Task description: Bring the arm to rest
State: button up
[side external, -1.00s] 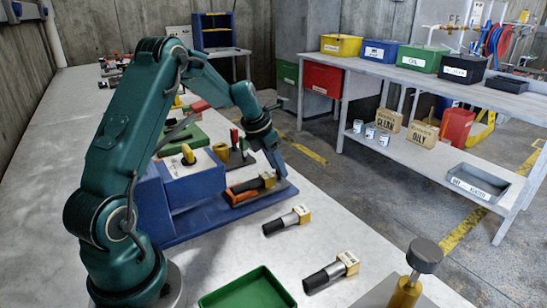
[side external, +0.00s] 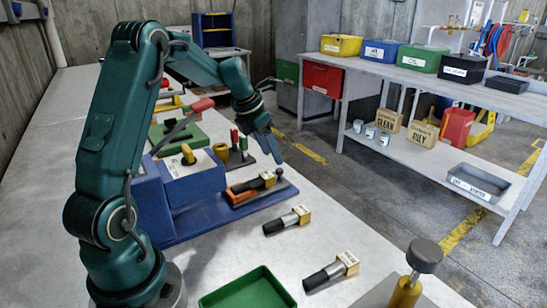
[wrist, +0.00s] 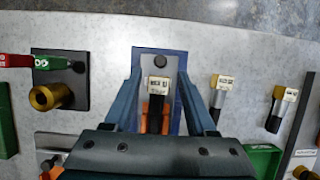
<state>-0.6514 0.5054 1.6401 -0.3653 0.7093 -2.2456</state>
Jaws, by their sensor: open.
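My gripper (side external: 268,152) is raised above the blue machine's base plate (side external: 190,226), apart from anything below it. In the wrist view my gripper (wrist: 160,68) shows its two blue fingers spread, with nothing held between them. Below and between them lies a black cylinder with a tan tagged end (wrist: 158,86), set in an orange holder (wrist: 154,118). The side view shows this tagged cylinder (side external: 266,179) resting on the orange holder at the plate's right end.
Two similar tagged cylinders (side external: 288,220) (side external: 331,271) lie on the grey bench. A green tray (side external: 248,291) and a brass post with a dark knob (side external: 424,256) stand in front. A red-handled lever on a green block (side external: 180,132) and a brass cup (side external: 221,152) are behind.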

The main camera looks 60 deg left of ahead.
jog(key=shift+d, duration=0.1)
jog(key=s+d+r+m+t, duration=0.1)
jog(key=s+d+r+m, duration=0.2)
jog(key=d+r+m, duration=0.4)
jog(key=s+d+r+m+t, duration=0.1)
jog(key=s+d+r+m, duration=0.2)
jog(key=d+r+m, duration=0.45)
jog(key=s+d+f+m, duration=0.2)
jog(key=s+f+m, duration=0.2)
jog(key=s+m, duration=0.3)
jog(key=s+d+f+m+g, duration=0.1)
jog(key=s+d+f+m, duration=0.2)
jog(key=m, duration=1.1)
jog(key=s+f, duration=0.1)
jog(key=s, duration=0.2)
jog(key=shift+s+d, duration=0.15)
jog(key=shift+s, duration=0.2)
